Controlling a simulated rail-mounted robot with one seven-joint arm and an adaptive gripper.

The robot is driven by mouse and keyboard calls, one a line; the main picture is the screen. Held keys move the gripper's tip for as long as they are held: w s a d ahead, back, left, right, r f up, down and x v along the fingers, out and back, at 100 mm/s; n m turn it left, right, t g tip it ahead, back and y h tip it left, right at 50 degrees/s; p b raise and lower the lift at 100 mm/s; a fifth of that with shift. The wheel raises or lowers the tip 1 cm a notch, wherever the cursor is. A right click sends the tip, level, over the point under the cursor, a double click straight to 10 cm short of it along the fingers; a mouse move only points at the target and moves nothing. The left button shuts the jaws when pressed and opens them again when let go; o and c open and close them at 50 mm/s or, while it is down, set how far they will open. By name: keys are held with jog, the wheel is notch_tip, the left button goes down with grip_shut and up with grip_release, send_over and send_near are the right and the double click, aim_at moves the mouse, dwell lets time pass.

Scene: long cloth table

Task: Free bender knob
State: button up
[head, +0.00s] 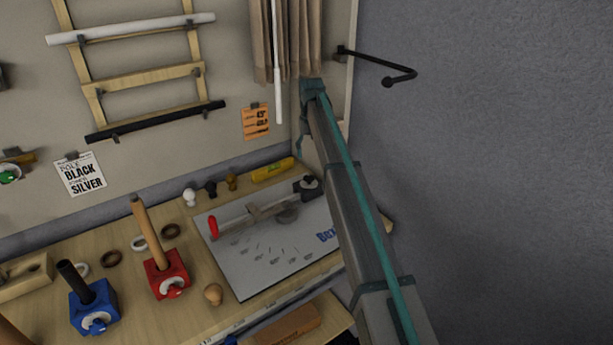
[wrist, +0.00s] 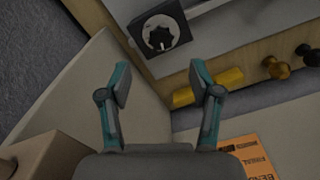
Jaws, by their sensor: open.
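The bender's black knob (wrist: 157,38) has a pale dial face and sits on a dark square block beyond my fingertips in the wrist view. In the head view the dark knob block (head: 308,186) is at the far right end of the bender, close beside my arm. The bender's metal bar and red-tipped handle (head: 213,227) lie across a light grey board (head: 240,275) marked with lettering. My gripper (wrist: 162,82) is open and empty, its two fingers apart and clear of the knob. In the head view my arm hides part of the board, and I cannot make out the fingers.
A yellow object (head: 272,170) lies behind the bender, beside small white, black and brass knobs (head: 232,181). Red (head: 167,272) and blue (head: 94,307) bases with upright poles stand left. A grey wall (head: 500,150) bounds the right. A black hooked rod (head: 380,61) juts from the wall.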

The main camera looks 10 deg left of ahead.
aim_at(309, 176)
jog(key=f+p, duration=0.1)
jog(key=f, duration=0.2)
jog(key=f+p, duration=0.1)
jog(key=f, duration=0.3)
jog(key=w+f+p, duration=0.1)
jog(key=f, duration=0.2)
jog(key=shift+a+f, duration=0.2)
